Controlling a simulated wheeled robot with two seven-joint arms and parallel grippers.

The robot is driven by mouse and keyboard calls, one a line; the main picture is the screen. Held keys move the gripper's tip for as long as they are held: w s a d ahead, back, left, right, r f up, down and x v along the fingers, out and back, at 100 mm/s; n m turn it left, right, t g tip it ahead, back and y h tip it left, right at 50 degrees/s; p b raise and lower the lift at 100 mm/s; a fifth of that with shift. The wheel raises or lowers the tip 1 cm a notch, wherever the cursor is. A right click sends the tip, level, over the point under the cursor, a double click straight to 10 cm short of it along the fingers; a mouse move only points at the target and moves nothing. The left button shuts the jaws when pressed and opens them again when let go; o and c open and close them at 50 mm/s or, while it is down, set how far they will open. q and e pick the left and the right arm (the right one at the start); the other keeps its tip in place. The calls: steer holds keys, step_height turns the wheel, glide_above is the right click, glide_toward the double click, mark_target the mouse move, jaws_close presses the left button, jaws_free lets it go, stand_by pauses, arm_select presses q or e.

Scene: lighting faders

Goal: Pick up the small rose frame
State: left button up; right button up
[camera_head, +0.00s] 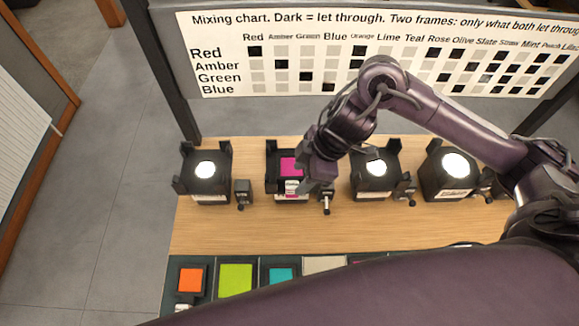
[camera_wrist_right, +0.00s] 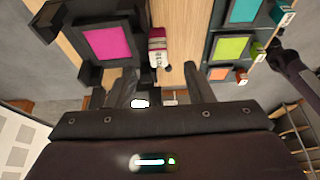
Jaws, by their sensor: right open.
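A magenta-pink frame (camera_head: 291,166) sits in the black holder (camera_head: 271,187) of the second lamp from the left; it also shows in the right wrist view (camera_wrist_right: 106,43). Its pink and white labelled tab (camera_wrist_right: 157,46) sticks out from the frame's edge; the lettering is too small to read. My right gripper (camera_head: 308,186) is at the right front of this frame. In the wrist view its two fingers are apart and empty, with the tab in front of the gap between them. The hand hides part of the holder in the head view. My left gripper is not in view.
Lit lamps stand at the left (camera_head: 205,168) and right (camera_head: 376,167), with small levers (camera_head: 243,193) beside them. A front rack holds orange (camera_head: 190,279), lime (camera_head: 236,279) and teal (camera_head: 282,274) frames; my arm covers part of it. A mixing chart (camera_head: 300,70) stands behind.

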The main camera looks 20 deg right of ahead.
mark_target(293, 184)
steer(key=shift+s+a+f, duration=0.1)
steer(key=shift+a+f, duration=0.15)
steer(key=shift+f, duration=0.25)
steer(key=x, duration=0.3)
steer(key=shift+w+a+f+p, duration=0.1)
steer(key=shift+w+f+p, duration=0.15)
steer(key=shift+f+p, duration=0.05)
steer(key=shift+w+a+f, duration=0.1)
steer(key=shift+a+f, duration=0.05)
steer(key=shift+f, duration=0.35)
jaws_close()
steer(key=shift+r, duration=0.1)
steer(key=shift+r, duration=0.55)
step_height(293, 184, up, 19)
steer(key=p, duration=0.4)
steer(key=shift+f+p, duration=0.2)
steer(key=shift+p, duration=0.15)
